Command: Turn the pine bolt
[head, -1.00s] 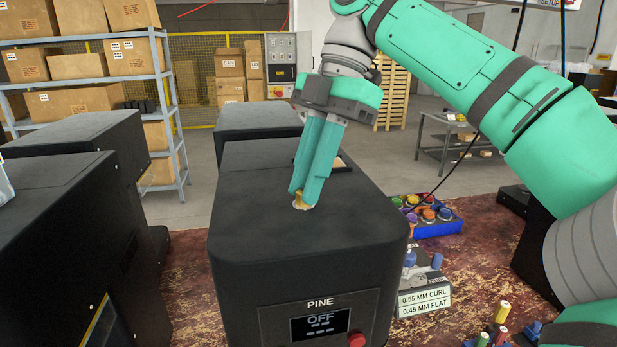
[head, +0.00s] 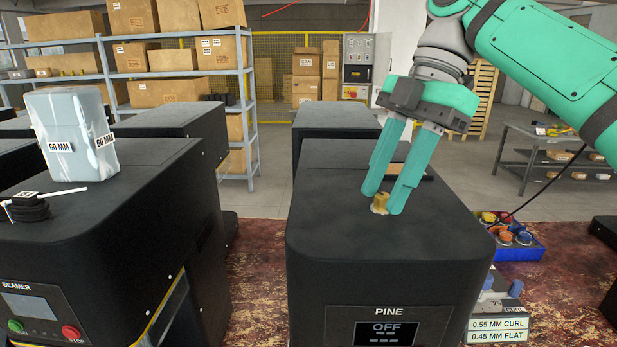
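The pine bolt (head: 380,202) is a small brass-coloured piece with a pale base, standing on top of the black machine (head: 330,235) labelled PINE. The machine's display (head: 387,333) reads OFF. My gripper (head: 383,203) points down at the bolt from above, slightly tilted. Its two green fingers are apart, with the bolt showing in the gap between their tips. Clear space shows between the fingers above the bolt. I cannot tell whether either fingertip touches the bolt.
Left stands a machine labelled SEAMER (head: 120,235), with a grey block (head: 72,135) marked 60 MM and a black coil (head: 28,208) on top. A blue tray (head: 520,249) of coloured parts and a thickness sign (head: 497,328) are at right. A box-filled shelf (head: 250,80) stands behind.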

